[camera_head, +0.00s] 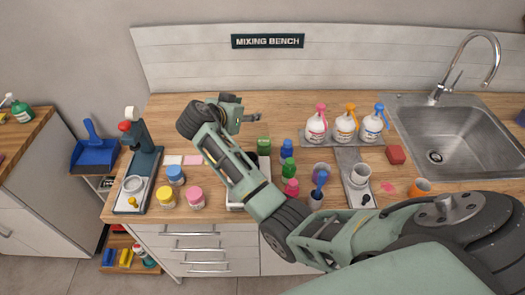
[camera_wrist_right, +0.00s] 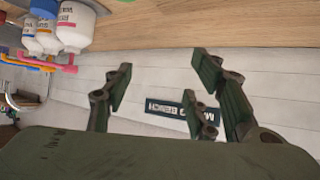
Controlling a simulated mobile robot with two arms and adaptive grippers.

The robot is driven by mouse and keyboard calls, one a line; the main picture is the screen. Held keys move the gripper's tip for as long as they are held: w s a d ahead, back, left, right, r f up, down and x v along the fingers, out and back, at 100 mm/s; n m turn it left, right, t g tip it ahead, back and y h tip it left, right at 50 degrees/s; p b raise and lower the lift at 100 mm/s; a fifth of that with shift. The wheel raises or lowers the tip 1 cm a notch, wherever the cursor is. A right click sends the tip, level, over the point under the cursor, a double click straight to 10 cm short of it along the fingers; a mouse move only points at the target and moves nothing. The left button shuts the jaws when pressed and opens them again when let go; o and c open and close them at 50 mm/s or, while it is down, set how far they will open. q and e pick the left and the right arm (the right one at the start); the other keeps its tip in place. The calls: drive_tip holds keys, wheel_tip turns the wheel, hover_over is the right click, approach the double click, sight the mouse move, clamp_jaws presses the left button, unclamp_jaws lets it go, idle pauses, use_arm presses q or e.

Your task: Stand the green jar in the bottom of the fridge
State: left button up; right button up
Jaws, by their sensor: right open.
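A green-lidded jar (camera_head: 264,145), which looks like the green jar, stands on the bench just right of my right forearm. My right gripper (camera_head: 251,117) is above the back of the bench, behind and slightly left of that jar, apart from it. In the right wrist view the fingers of this gripper (camera_wrist_right: 160,90) are spread with nothing between them, facing the back wall. The green jar does not show in the wrist view. No fridge can be made out in either view. My left gripper is out of view.
Blue-, yellow- and pink-lidded jars (camera_head: 195,197) stand left of my arm, near a microscope-like stand (camera_head: 142,165). Pump bottles (camera_head: 345,127) stand behind; a sink (camera_head: 455,140) is at right. Floor shows at left.

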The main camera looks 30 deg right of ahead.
sight(260, 144)
drive_tip(key=s+a+f+m+g, duration=0.1)
drive_tip(key=s, duration=0.1)
drive_tip(key=s+f+m+g+y, duration=0.1)
drive_tip(key=s+f, duration=0.1)
drive_tip(key=s+a+f+m+g, duration=0.1)
drive_tip(key=s+f, duration=0.1)
drive_tip(key=shift+s+a+f, duration=0.2)
drive_tip(key=shift+s+a, duration=0.15)
drive_tip(key=shift+d+f+p, duration=0.2)
drive_tip(key=shift+f+p, duration=0.1)
drive_tip(key=shift+p+x, duration=0.35)
drive_tip(key=shift+x, duration=0.65)
drive_tip(key=p+x, duration=0.2)
drive_tip(key=x, duration=0.2)
drive_tip(key=shift+w, duration=0.1)
drive_tip(key=shift+w+d+f, duration=0.2)
drive_tip(key=shift+d+f, duration=0.1)
drive_tip(key=shift+f, duration=0.25)
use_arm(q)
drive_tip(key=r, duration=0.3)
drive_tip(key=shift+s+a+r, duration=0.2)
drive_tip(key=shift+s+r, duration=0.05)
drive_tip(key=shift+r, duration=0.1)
use_arm(e)
drive_tip(key=shift+c, duration=0.6)
drive_tip(key=c, duration=1.1)
drive_tip(key=shift+r, duration=0.15)
drive_tip(key=shift+c, duration=0.2)
